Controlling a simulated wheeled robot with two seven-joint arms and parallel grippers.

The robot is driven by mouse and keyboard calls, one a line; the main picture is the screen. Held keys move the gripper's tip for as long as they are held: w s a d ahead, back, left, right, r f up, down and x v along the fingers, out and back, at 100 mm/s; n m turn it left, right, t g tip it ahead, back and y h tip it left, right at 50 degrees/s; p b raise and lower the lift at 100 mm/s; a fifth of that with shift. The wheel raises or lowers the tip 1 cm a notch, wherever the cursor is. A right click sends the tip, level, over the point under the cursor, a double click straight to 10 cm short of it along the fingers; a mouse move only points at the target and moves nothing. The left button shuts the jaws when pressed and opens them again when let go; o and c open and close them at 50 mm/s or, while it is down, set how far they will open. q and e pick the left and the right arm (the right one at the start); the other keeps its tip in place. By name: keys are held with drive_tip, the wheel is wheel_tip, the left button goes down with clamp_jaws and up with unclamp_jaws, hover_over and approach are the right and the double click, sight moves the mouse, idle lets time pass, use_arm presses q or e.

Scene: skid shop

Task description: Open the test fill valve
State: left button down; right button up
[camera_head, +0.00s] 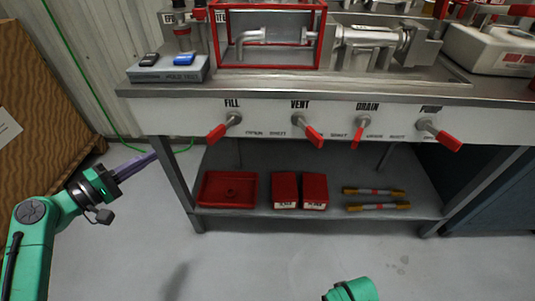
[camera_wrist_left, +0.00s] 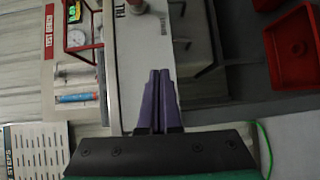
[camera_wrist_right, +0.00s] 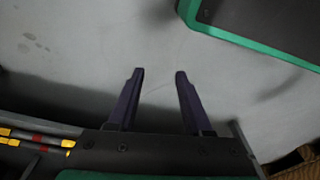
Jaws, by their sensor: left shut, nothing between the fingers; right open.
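The fill valve (camera_head: 218,132) is on the white front panel of the bench under the label FILL, with its red lever slanting down to the left. In the left wrist view, part of its grey stem (camera_wrist_left: 137,6) shows at the top edge beside the FILL label. My left gripper (camera_head: 154,157) is shut and empty, to the left of and below the lever, near the bench's front left leg and apart from the valve. Its purple fingers (camera_wrist_left: 160,73) are together in the left wrist view. My right gripper (camera_wrist_right: 160,72) is open and empty above the grey floor.
More red-levered valves, VENT (camera_head: 308,131), DRAIN (camera_head: 359,130) and one further right (camera_head: 447,140), line the panel. A lower shelf holds a red tray (camera_head: 228,204), two red boxes (camera_head: 286,192) and yellow-ended rods (camera_head: 375,191). A wooden crate (camera_head: 40,110) stands left.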

sight(221, 130)
use_arm(q)
drive_tip(key=w+d+r, duration=0.1)
drive_tip(key=w+d, duration=0.1)
drive_tip(key=d, duration=0.4)
drive_tip(key=w+d+r+m+h+p, duration=0.1)
drive_tip(key=w+d, duration=0.1)
drive_tip(key=d, duration=0.5)
drive_tip(key=shift+r+g+h, duration=0.3)
drive_tip(key=shift+r, duration=0.1)
use_arm(e)
drive_tip(key=f, duration=0.2)
drive_tip(key=s+d+f, duration=0.1)
drive_tip(key=shift+s, duration=0.1)
use_arm(q)
drive_tip(key=shift+d+r+p, duration=0.1)
drive_tip(key=shift+d+p, duration=0.05)
drive_tip(key=shift+p, duration=0.3)
use_arm(e)
drive_tip(key=shift+s+f, duration=0.1)
